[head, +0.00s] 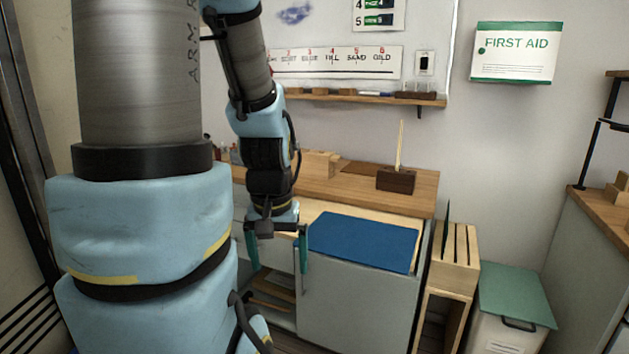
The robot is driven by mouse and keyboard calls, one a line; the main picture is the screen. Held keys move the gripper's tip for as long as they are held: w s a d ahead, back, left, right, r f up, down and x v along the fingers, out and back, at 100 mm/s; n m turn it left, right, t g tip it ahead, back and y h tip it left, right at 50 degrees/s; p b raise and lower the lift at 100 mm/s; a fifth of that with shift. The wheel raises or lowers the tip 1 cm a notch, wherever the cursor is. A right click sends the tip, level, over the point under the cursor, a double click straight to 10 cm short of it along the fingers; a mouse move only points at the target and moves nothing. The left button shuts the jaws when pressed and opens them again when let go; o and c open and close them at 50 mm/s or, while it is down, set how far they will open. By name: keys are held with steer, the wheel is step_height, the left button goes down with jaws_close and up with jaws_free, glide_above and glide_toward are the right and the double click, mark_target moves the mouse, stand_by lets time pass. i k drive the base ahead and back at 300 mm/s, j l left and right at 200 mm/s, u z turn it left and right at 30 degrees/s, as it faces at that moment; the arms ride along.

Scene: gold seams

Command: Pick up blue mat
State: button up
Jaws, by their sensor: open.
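A flat blue mat (363,241) lies on the light wooden surface on top of the grey cabinet, in the middle of the head view. Its front edge reaches the cabinet's front edge. My gripper (278,264) points downward just left of the mat, with its two teal fingers apart and nothing seen between them. The right finger is close to the mat's left edge in the picture; I cannot tell whether it touches.
A wooden block with upright sticks (396,179) stands behind the mat. A slotted wooden rack (455,246) stands right of the cabinet, beside a green-lidded bin (513,293). An open shelf (270,302) lies below my gripper. A wooden counter (611,218) is at far right.

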mark_target(380, 245)
steer(key=i+j+z, duration=0.25)
steer(key=j, duration=0.15)
steer(key=i+j+z, duration=0.15)
steer(key=j+z, duration=0.15)
steer(key=i+j+z, duration=0.1)
steer(key=j+z, duration=0.15)
steer(key=j, duration=0.25)
steer(key=i+j+z, duration=0.1)
steer(key=j+z, duration=0.2)
steer(key=j, duration=0.15)
